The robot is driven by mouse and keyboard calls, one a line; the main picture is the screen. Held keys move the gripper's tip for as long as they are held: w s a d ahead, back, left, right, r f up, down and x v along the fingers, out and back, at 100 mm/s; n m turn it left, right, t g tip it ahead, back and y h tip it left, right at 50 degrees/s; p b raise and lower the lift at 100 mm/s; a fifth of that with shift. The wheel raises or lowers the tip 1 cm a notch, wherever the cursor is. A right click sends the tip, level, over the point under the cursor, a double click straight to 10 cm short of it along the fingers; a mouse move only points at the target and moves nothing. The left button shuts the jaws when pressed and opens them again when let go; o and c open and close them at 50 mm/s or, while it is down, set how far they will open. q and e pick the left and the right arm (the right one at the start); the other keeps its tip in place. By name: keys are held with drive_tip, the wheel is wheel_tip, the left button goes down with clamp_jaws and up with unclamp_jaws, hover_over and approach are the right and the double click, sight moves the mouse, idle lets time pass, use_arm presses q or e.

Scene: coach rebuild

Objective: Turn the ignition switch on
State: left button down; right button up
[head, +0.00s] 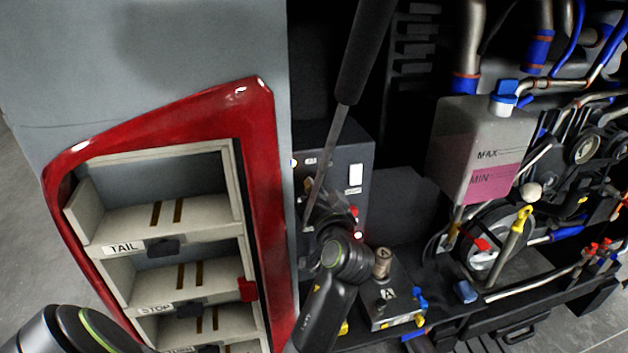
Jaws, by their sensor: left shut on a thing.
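A dark control box (352,148) stands just right of the red-framed lamp housing in the head view. Its face has small pale labels, a white plate and red parts low on its right side, one of them glowing. My left gripper (328,208) is up against the lower face of this box. It is shut on a part there, which I take to be the ignition switch. The gripper hides that part, so its turned position cannot be seen. My right gripper is not in view.
A long dark rod with a black grip (362,50) slants down in front of the box. The red lamp housing (262,150) has shelves marked TAIL and STOP.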

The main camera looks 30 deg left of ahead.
use_arm(q)
drive_tip(key=m+p, duration=0.2)
drive_tip(key=m, duration=0.2)
drive_tip(key=shift+d, duration=0.2)
idle(0.3)
drive_tip(key=c, duration=1.2)
unclamp_jaws()
drive_tip(key=shift+a, duration=0.1)
drive_tip(key=shift+c, duration=0.2)
